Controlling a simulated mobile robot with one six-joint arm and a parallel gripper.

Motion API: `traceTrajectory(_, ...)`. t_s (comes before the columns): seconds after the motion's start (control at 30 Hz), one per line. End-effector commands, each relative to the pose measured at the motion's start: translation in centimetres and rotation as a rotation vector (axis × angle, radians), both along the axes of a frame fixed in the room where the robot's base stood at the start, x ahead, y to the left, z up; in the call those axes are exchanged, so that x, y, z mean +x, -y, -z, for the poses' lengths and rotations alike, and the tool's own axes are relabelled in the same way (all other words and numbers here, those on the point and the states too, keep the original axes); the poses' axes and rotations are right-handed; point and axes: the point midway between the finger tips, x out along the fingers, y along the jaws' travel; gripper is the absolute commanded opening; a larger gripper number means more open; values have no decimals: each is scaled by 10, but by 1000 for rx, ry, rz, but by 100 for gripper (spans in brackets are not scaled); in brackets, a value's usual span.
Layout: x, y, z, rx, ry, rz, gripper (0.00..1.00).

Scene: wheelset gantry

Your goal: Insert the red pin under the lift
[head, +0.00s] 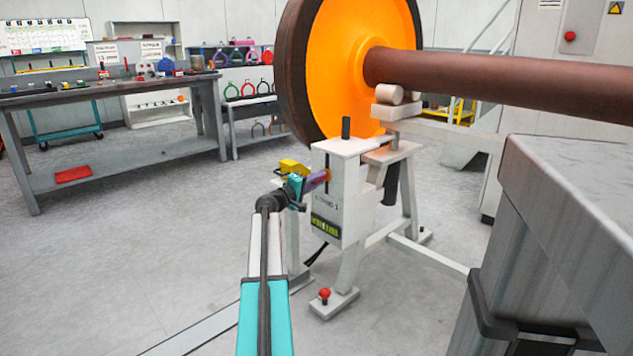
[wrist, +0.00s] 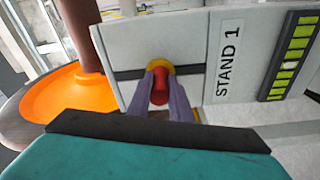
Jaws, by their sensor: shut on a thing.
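My gripper (head: 318,181) reaches the left face of the white lift stand (head: 352,160). In the wrist view, the two purple-grey fingers (wrist: 162,92) are shut on the red pin (wrist: 159,86), with its rounded red end toward the camera. A yellow ring (wrist: 185,69) shows just behind the pin, against the stand's face, in line with a dark slot (wrist: 130,74). The pin's far end is hidden, so I cannot tell how deep it sits. The label "STAND 1" (wrist: 228,62) is to the right.
The orange wheel (head: 340,50) and brown axle (head: 500,80) stand above and behind, with rollers (head: 392,94) under the axle. A grey block (head: 570,180) is close on the right. A workbench (head: 100,85) is at the back left. Floor is clear on the left.

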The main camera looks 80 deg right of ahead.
Motion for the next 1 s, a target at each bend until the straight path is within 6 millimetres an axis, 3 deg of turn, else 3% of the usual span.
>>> traceTrajectory(0.23,-2,4,0,-1,0,0,0)
traceTrajectory(0.27,-2,3,-1,-1,0,0,24)
traceTrajectory(0.37,-2,3,-1,-1,0,0,40)
traceTrajectory(0.77,-1,1,0,1,0,0,40)
traceTrajectory(1.0,6,-13,0,0,-1,-1,40)
